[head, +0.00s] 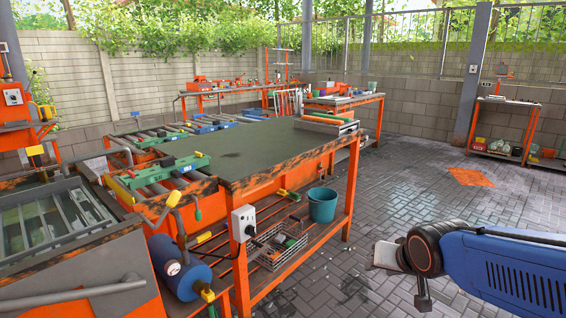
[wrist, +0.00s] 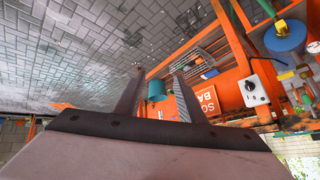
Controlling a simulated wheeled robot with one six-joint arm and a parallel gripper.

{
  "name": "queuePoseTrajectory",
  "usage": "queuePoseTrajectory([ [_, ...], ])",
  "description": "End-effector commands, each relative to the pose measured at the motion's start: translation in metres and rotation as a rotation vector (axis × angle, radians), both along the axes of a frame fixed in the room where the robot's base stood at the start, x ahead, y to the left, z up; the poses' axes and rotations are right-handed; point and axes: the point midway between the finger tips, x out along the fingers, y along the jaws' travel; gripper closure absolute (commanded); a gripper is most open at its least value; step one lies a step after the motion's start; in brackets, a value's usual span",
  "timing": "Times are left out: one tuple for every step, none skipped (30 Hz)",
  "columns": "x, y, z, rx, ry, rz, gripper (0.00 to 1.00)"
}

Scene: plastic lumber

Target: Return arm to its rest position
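My arm (head: 510,268) is blue and reaches in from the right edge of the head view, over the paved floor and clear of the workbench. Its dark and orange wrist joint shows there, but the fingers cannot be made out clearly. In the wrist view, my gripper (wrist: 158,76) has its two dark fingers apart. Nothing is held between them; a teal bucket shows in the background behind the gap.
An orange workbench with a dark top (head: 245,148) stands left of my arm. A teal bucket (head: 322,207) and a wire basket (head: 277,248) sit on its lower shelf. Paved floor (head: 420,185) is open between bench and back wall.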

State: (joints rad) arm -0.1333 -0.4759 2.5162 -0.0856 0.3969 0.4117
Motion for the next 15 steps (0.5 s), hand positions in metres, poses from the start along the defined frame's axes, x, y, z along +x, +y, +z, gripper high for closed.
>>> queuePoseTrajectory([
  [-0.017,-0.009,0.004,-0.021,0.020,0.006,0.64],
  [-0.027,-0.013,0.004,-0.036,0.037,0.013,0.64],
  [-0.041,-0.018,0.005,-0.055,0.062,0.025,0.64],
  [-0.051,-0.022,0.005,-0.068,0.079,0.033,0.64],
  [-0.062,-0.025,0.006,-0.080,0.096,0.042,0.64],
  [-0.076,-0.029,0.006,-0.095,0.120,0.055,0.64],
  [-0.086,-0.032,0.006,-0.106,0.137,0.066,0.64],
  [-0.097,-0.034,0.006,-0.115,0.155,0.075,0.64],
  [-0.110,-0.037,0.006,-0.127,0.176,0.090,0.64],
  [-0.119,-0.038,0.006,-0.134,0.191,0.100,0.64],
  [-0.128,-0.040,0.006,-0.141,0.206,0.111,0.64],
  [-0.138,-0.041,0.006,-0.149,0.223,0.123,0.64],
  [-0.145,-0.042,0.005,-0.153,0.235,0.131,0.64],
  [-0.152,-0.043,0.005,-0.157,0.246,0.140,0.64],
  [-0.158,-0.043,0.005,-0.161,0.257,0.149,0.64],
])
